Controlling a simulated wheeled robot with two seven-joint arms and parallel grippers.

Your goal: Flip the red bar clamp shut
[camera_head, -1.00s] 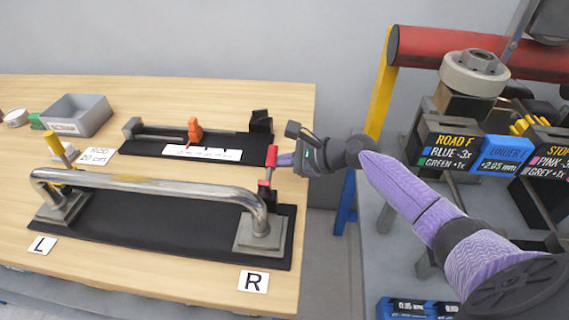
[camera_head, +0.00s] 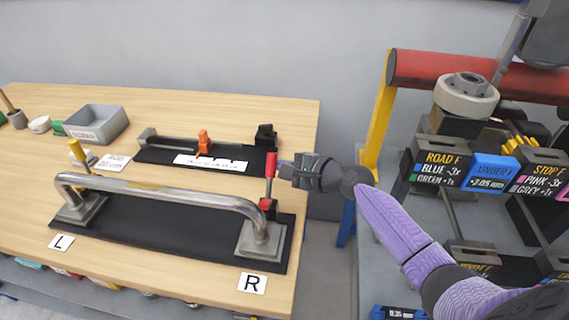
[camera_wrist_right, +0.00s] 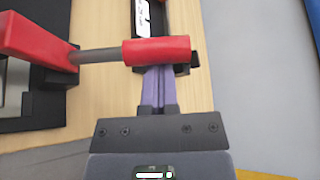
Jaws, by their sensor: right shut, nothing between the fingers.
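The red bar clamp (camera_head: 271,167) stands at the right end of the black base, beside the metal bar (camera_head: 165,192). Its red handle is upright in the head view, above a small red foot (camera_head: 267,206). My right gripper (camera_head: 281,170) is shut and empty, just right of the handle's upper part. In the right wrist view, the red grip (camera_wrist_right: 157,50) crosses in front of my purple fingertips (camera_wrist_right: 158,74), and a grey rod joins it to the red foot (camera_wrist_right: 36,40). The fingertips are at the grip; I cannot tell whether they touch. My left gripper is not in view.
An orange clamp (camera_head: 204,141) sits on a black fixture behind the bar. A yellow-handled clamp (camera_head: 77,151) stands at the bar's left end. A grey bin (camera_head: 97,125) is at the back left. A grey bench with labelled boxes (camera_head: 437,163) is on the right, across a gap.

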